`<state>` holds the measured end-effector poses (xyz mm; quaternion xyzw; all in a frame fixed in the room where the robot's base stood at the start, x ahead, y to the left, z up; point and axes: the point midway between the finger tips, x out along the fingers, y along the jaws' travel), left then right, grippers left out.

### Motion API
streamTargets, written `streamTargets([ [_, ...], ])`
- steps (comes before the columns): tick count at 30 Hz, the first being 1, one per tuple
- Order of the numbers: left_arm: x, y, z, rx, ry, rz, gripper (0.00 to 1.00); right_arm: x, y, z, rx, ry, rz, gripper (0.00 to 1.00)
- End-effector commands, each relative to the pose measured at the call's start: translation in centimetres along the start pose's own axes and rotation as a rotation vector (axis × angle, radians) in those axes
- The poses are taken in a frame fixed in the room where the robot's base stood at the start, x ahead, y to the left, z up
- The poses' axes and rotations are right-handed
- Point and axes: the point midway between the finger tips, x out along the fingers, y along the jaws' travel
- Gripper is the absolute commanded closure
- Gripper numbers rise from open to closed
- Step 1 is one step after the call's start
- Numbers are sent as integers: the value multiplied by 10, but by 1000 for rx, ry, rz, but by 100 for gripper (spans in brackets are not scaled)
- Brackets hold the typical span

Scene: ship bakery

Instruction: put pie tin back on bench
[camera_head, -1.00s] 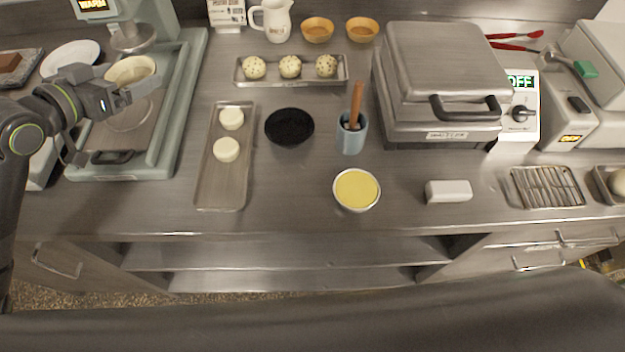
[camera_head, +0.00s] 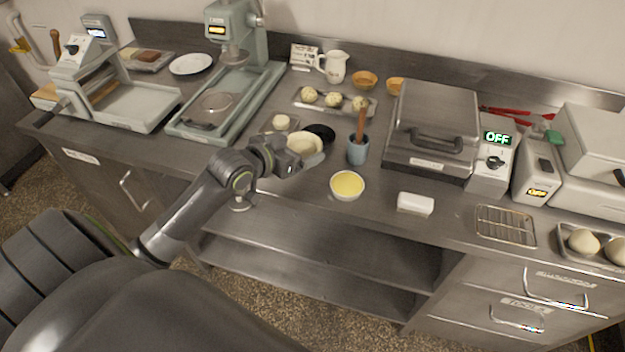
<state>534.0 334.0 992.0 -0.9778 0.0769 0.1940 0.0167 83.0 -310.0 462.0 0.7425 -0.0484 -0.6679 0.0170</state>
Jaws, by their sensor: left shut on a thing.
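The pie tin (camera_head: 305,142), with a cream-coloured inside, is in my left gripper (camera_head: 308,160). The gripper is shut on its near side. The tin is over the steel bench (camera_head: 270,196), beside the black bowl (camera_head: 321,131), which it partly hides in this view. I cannot tell how far the tin is above the bench. My right gripper is not in view.
A yellow-filled tin (camera_head: 347,184) and a blue utensil cup (camera_head: 358,150) stand right of the gripper. A white block (camera_head: 415,204) lies farther right. The green press (camera_head: 239,45) stands behind at left. The waffle iron (camera_head: 433,130) stands at right.

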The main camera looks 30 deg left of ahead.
Motion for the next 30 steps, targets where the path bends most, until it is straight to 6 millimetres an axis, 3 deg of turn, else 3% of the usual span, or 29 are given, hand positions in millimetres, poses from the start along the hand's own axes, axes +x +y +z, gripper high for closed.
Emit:
streamTargets([
  [3, 9, 0, 24, -6, -3, 0, 31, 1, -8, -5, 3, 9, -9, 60],
  [15, 28, 1, 69, -4, -2, 1, 31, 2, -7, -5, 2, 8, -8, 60],
  [29, 32, 1, 78, 0, 1, 1, 31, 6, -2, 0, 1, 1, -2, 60],
  [30, 32, 1, 78, -1, 0, 1, 6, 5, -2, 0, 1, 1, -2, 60],
])
